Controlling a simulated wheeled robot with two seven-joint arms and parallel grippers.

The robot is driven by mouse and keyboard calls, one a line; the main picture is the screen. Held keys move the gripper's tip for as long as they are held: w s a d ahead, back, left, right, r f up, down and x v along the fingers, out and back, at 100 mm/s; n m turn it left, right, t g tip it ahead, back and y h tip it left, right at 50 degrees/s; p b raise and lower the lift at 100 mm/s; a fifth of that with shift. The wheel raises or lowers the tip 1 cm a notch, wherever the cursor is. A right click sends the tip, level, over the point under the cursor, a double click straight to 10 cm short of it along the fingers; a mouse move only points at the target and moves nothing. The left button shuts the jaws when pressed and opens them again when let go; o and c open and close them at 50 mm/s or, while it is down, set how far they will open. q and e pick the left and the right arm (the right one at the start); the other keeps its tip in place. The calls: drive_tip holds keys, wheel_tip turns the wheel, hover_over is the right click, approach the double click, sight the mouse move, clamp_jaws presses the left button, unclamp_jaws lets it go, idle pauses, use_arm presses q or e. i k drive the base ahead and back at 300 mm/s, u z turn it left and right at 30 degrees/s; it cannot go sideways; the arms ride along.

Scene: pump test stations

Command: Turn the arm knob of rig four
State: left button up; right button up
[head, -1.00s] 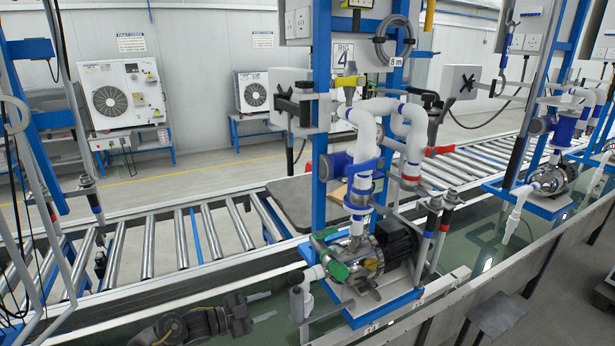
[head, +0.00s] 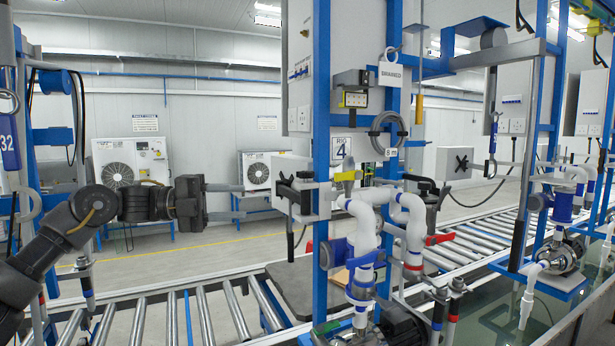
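Rig four is the blue frame marked by the "RIG 4" sign (head: 342,149). On its left side a grey box (head: 284,172) carries a black knob-like fitting (head: 297,193). A second grey box with a black star-shaped knob (head: 461,163) shows right of the frame. I cannot tell for certain which is the arm knob. My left gripper (head: 241,201) points right, its two grey fingers apart and nothing between them. In the picture it is left of the nearer black fitting, with a gap between. My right gripper is not in view.
White pipes (head: 362,225) and a red-handled valve (head: 437,239) are on rig four's front. A roller conveyor (head: 205,314) runs behind and below. Another blue rig frame (head: 537,130) stands at right. Blue posts and hanging hoses are at far left.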

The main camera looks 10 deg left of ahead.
sight(305, 174)
drive_tip(key=u, duration=0.05)
drive_tip(key=i, duration=1)
drive_tip(key=z, duration=0.05)
